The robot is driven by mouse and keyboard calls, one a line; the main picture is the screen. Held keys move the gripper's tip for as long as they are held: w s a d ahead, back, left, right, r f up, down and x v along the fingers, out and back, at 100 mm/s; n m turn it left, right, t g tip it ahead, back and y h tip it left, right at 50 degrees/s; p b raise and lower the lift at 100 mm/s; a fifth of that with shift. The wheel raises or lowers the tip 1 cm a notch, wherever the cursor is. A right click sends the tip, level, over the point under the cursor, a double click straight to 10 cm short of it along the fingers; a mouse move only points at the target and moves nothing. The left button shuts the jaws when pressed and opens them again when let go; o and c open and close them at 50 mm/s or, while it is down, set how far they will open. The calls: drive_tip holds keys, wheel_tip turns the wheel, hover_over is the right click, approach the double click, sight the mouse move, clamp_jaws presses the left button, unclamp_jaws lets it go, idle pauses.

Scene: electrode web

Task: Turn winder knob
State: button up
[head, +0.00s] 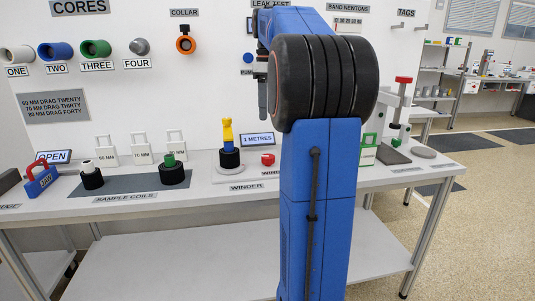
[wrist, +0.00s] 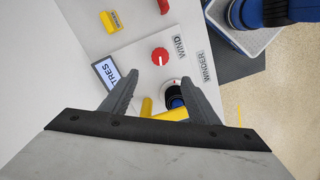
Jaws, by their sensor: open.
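The winder knob (head: 267,159) is a small red knob on the white winder plate, right of the winder's black coil (head: 230,160). In the wrist view the knob (wrist: 160,56) shows a white pointer line and lies just beyond my fingertips, near the word WIND. My gripper (wrist: 160,79) is open, with nothing held between its fingers. A yellow part (wrist: 171,112) on the winder shows between the fingers, partly hidden by the gripper body. In the head view my arm hides most of the gripper, and a dark part hangs above the bench.
A display reading 1 METRES (head: 258,139) stands behind the knob. A yellow upright piece (head: 227,131) stands on the coil. Sample coils (head: 172,174) sit on a dark mat to the left. A green-framed item (head: 368,152) and a red-handled press (head: 403,80) stand right.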

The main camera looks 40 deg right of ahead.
sight(268, 156)
wheel_tip(268, 156, down, 16)
drive_tip(key=shift+f, duration=0.2)
idle(0.4)
drive_tip(key=shift+c, duration=0.2)
drive_tip(key=c, duration=1)
